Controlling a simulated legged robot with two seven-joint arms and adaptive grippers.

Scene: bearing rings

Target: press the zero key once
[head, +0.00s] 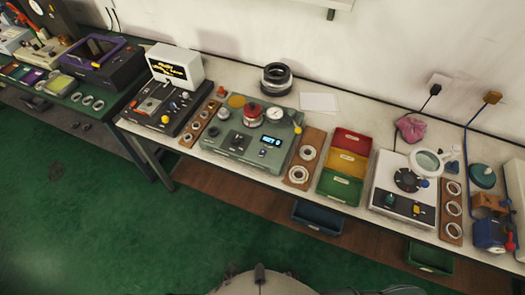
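A grey-green measuring instrument (212,146) stands on the bench in the head view, slightly left of centre. It carries a round dial gauge (275,114), a red-topped round part (252,111), an orange disc (236,101) and a small lit display (270,141). The display's text is too small to read surely. Several small keys and knobs sit on its face; I cannot tell which one is the zero key. Neither of my grippers is in view.
Wooden strips with rings flank the instrument, left (199,124) and right (304,160). Red, yellow and green trays (341,188) stand further right. A black ring stack (276,78) is behind. Green floor (200,235) is open in front.

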